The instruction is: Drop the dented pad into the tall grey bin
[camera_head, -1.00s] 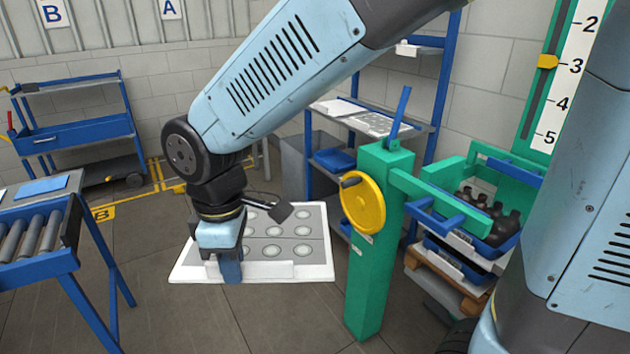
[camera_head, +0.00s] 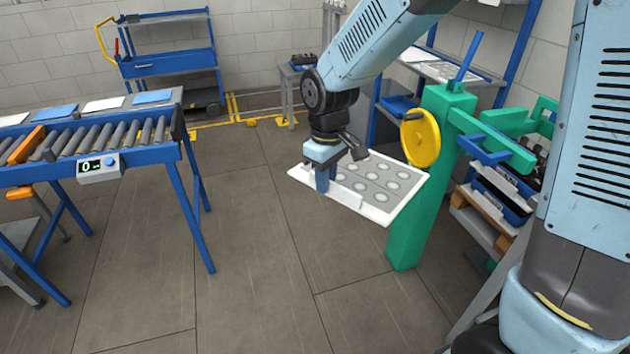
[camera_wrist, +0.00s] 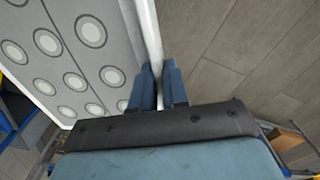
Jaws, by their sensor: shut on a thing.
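The pad (camera_head: 384,176) is a flat white-edged panel with a grey face and several round pale rings. My gripper (camera_head: 323,180) is shut on its near white edge and holds it out over the floor, roughly level. In the wrist view the two blue fingers (camera_wrist: 158,88) close on the white rim, and the ringed face of the pad (camera_wrist: 72,62) fills the left side. I cannot make out a dent. I cannot pick out the tall grey bin with certainty; the area behind my arm is partly hidden.
A green post (camera_head: 408,235) with a yellow handwheel (camera_head: 420,137) stands close to the pad's right side. A roller conveyor (camera_head: 85,150) is at the left and a blue cart (camera_head: 165,65) behind. A shelf rack (camera_head: 450,70) stands back right. The middle floor is clear.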

